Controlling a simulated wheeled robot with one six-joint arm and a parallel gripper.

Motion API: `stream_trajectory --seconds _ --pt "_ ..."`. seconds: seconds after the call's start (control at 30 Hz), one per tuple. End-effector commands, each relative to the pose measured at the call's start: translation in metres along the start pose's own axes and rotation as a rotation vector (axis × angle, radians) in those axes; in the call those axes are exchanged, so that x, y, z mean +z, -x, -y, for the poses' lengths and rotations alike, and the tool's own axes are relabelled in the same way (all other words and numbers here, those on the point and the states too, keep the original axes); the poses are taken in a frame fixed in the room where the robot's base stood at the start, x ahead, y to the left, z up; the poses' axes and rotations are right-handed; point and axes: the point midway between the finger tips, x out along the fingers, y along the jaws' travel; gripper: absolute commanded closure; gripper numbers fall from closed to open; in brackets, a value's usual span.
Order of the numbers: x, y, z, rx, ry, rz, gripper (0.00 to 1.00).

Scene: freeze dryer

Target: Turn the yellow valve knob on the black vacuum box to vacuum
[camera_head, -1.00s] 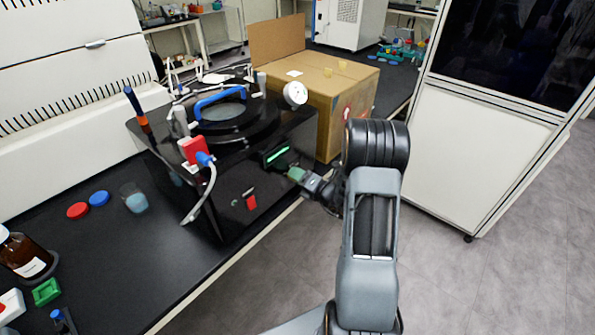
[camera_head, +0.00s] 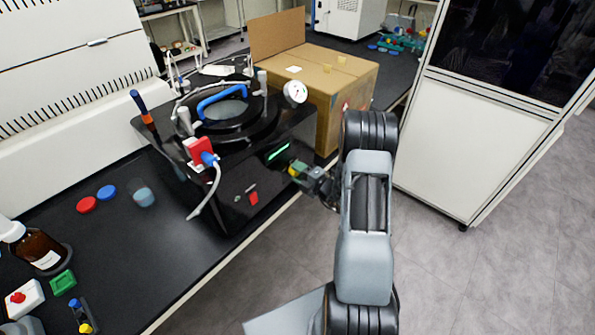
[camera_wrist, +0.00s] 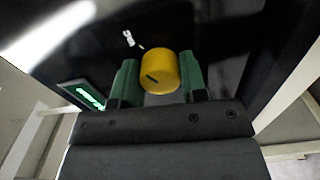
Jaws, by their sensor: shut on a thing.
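The black vacuum box (camera_head: 232,215) stands on the dark bench, with a round lid and a blue handle (camera_head: 222,100) on top. The yellow valve knob (camera_wrist: 160,70) is on its front face; a small bit of it also shows in the head view (camera_head: 293,170). My gripper (camera_wrist: 159,82) has its green fingers on both sides of the knob and is shut on it. A dark slot mark shows on the knob's face. A small white label (camera_wrist: 128,38) beside it is too small to read. In the head view my gripper (camera_head: 299,171) is at the box's front.
A green-lit display (camera_head: 278,152) is on the box front, left of the knob. A cardboard box (camera_head: 345,85) stands behind. Caps, a beaker and a brown bottle (camera_head: 40,250) are on the left bench. Floor is clear at right.

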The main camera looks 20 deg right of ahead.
Motion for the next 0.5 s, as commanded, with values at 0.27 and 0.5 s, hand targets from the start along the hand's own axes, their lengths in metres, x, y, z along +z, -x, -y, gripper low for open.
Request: stream_trajectory --seconds 0.27,0.5 --pt "-0.0016 0.0003 0.0022 -0.004 -0.013 -0.003 0.84" --pt "-0.0016 0.0004 0.0021 -0.004 -0.012 -0.003 0.54"
